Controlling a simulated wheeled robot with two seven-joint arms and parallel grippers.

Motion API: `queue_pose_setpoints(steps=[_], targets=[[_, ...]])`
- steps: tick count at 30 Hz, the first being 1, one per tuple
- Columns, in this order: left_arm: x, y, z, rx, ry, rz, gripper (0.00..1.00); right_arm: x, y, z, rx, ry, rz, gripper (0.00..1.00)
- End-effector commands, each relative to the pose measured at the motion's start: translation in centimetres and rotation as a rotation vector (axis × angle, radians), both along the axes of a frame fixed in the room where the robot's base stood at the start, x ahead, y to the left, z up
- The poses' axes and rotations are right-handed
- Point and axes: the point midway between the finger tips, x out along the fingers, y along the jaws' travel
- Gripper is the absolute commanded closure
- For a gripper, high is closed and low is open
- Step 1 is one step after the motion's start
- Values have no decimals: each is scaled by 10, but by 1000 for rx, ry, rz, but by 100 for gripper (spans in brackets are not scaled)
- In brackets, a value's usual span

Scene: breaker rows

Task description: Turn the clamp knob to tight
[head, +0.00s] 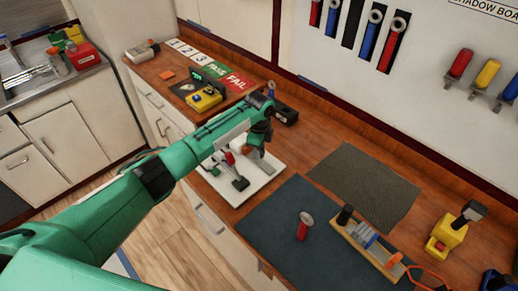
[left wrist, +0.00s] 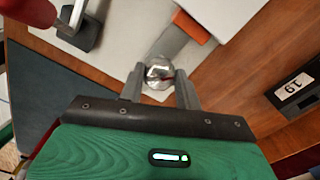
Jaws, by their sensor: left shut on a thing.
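The clamp knob (left wrist: 159,72) is a round silver knob with a small red mark, seen from above in the left wrist view. My left gripper (left wrist: 160,88) has one finger on each side of it and is shut on it. In the head view my left gripper (head: 257,150) points down over the white board (head: 258,183), and the arm hides the knob there. The white board also shows in the left wrist view (left wrist: 128,22). My right gripper is not in view.
A red-handled lever (head: 239,182) stands on the board close to the gripper. A black box (head: 285,115) is behind it. A ribbed grey mat (head: 365,180) lies clear.

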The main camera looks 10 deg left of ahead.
Motion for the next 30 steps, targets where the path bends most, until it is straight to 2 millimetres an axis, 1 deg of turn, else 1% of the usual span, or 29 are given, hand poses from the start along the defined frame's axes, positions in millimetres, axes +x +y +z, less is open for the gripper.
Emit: queue_pose_setpoints(steps=[15, 16, 19, 27, 30], targets=[[1, 0, 2, -2, -4, -21, 89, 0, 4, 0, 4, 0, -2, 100], [1, 0, 2, -2, -4, -21, 64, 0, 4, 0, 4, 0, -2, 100], [1, 0, 2, -1, -3, -20, 45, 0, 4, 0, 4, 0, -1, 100], [0, 0, 1, 0, -1, -20, 45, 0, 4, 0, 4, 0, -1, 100], [1, 0, 5, 0, -2, -20, 45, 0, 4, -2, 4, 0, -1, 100]])
